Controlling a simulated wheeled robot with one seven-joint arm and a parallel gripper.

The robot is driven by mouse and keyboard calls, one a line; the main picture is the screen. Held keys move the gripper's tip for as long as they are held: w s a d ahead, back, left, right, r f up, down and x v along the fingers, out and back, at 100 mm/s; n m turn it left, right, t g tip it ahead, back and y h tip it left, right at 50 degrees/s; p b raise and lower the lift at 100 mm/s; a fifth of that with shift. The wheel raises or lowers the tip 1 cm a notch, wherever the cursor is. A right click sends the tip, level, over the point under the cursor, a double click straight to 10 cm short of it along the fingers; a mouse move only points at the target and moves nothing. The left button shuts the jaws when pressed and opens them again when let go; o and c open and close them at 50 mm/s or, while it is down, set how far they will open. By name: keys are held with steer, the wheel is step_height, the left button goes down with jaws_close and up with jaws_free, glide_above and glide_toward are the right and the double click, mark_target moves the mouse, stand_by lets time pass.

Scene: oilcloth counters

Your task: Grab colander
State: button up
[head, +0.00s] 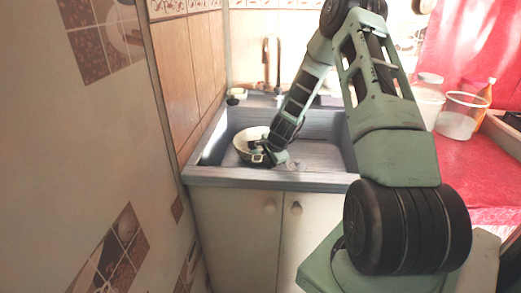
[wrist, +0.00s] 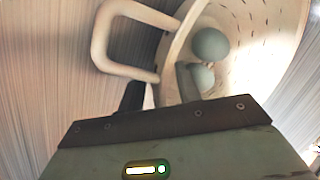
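The colander (head: 244,147) is a pale bowl with small holes, sitting in the grey sink at its left part. In the wrist view its perforated inside (wrist: 265,60) fills the upper right, and its looped handle (wrist: 125,42) sticks out to the left. My gripper (head: 266,154) is at the colander's near right edge, low in the sink. In the wrist view my gripper (wrist: 160,92) has one dark finger outside the wall and one finger inside, with the rim between them. I cannot tell whether both fingers press on the wall.
Two rounded grey-green shapes (wrist: 210,45) show inside the colander; I cannot tell what they are. The sink (head: 325,152) has raised walls and a tap (head: 272,60) behind. Clear containers (head: 459,116) stand on the red counter at right. A tiled wall is close at left.

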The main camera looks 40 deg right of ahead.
jaws_close()
stand_by(0.3)
